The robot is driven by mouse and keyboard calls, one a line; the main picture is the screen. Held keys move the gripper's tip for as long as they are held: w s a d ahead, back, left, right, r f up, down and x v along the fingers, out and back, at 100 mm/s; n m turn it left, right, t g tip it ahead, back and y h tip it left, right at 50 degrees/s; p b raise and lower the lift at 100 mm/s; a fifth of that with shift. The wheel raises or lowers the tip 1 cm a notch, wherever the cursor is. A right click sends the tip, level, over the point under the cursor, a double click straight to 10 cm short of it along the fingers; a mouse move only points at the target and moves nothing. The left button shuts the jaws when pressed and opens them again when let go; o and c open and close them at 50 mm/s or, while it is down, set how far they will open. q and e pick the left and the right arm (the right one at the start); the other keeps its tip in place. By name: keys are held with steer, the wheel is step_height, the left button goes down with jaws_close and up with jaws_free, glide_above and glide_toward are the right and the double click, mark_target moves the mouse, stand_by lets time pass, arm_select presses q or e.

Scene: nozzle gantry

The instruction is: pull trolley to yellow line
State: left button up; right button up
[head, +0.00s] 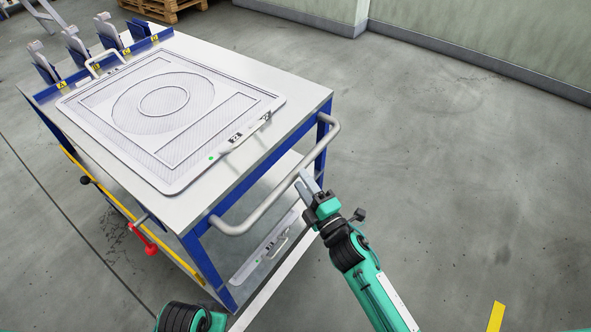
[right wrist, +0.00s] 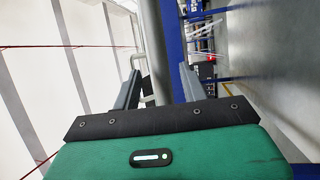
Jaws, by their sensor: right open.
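The trolley (head: 318,108) is a blue-framed table with a white top. It stands on the left and centre of the head view. Its grey tubular handle (head: 258,212) runs along the near right end. My right gripper (head: 306,184) is open at the handle's right part. In the right wrist view the handle (right wrist: 154,45) runs between the two fingers of the right gripper (right wrist: 157,85); I cannot tell whether they touch it. A short yellow strip (head: 496,317), which looks like the yellow line, lies on the floor at lower right. My left gripper is out of view.
A white framed panel (head: 90,128) lies on the trolley top. Several grey clamps (head: 75,45) stand at its far edge. A red lever (head: 150,248) sticks out at its left side. A wooden pallet (head: 165,8) is at the back. The floor to the right (head: 450,150) is clear up to the wall.

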mark_target(295, 172)
steer(key=shift+x, duration=2.2)
jaws_close()
